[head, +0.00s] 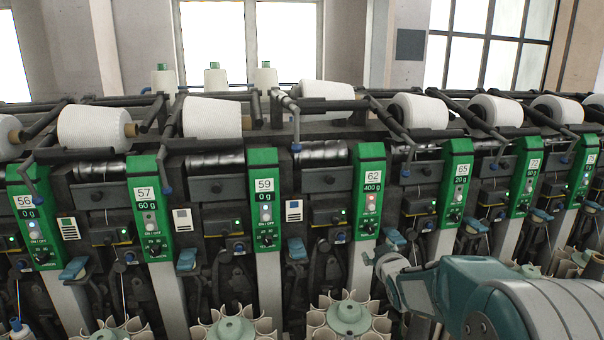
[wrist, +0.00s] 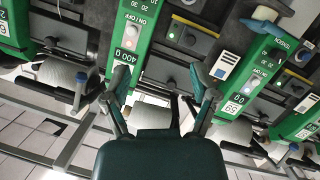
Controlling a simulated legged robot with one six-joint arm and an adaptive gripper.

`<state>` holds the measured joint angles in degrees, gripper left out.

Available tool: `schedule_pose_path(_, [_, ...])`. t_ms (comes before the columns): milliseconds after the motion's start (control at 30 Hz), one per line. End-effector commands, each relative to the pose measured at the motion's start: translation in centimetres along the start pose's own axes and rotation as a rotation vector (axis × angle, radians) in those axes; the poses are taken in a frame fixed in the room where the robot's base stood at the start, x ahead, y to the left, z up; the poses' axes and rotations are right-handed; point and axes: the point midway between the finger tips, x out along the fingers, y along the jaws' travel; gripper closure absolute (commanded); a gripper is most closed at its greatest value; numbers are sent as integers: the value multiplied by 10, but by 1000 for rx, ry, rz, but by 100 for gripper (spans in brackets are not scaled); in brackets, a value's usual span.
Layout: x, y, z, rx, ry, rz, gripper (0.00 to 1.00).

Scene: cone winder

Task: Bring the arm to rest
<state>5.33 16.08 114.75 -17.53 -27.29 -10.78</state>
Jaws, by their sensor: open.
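My gripper (wrist: 160,82) shows in the wrist view with its two fingers spread apart and nothing between them. It faces the winder's front, which appears upside down there. The green panel marked 400 g (wrist: 127,52) is behind the left finger, and the green panel marked 59 (wrist: 243,88) is to the right of the right finger. I cannot tell whether either finger touches the machine. In the head view my teal and grey arm (head: 455,290) reaches in at the lower right, in front of the winder.
The cone winder (head: 330,180) spans the whole head view. White yarn cones (head: 212,117) lie along its top. Panel 62 (head: 370,190) is left of my arm. Round bobbin magazines (head: 348,318) jut out low at the front. Windows stand behind.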

Motion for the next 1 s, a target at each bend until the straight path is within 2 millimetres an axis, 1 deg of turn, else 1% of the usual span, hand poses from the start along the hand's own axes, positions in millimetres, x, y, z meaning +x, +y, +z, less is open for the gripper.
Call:
schedule_pose_path(33, [-16,2,-7,16,-30,4,24])
schedule_pose_path(167, [-53,3,-12,60,-128,4,24])
schedule_pose_path(333, [-106,0,-13,126,-254,-1,24])
schedule_pose_path(467, [-149,-7,-9,179,-348,-10,24])
schedule_pose_path(500, [-163,-10,-7,195,-377,-14,24])
schedule_pose_path(667, [-218,-23,4,261,-492,-34,24])
schedule_pose_path(700, [-232,-27,7,277,-520,-40,24])
schedule_pose_path(767, [-253,-33,12,302,-563,-50,24])
schedule_pose_path(900, [-301,-50,27,355,-661,-79,24])
schedule_pose_path(1000, [-333,-63,39,391,-728,-101,24])
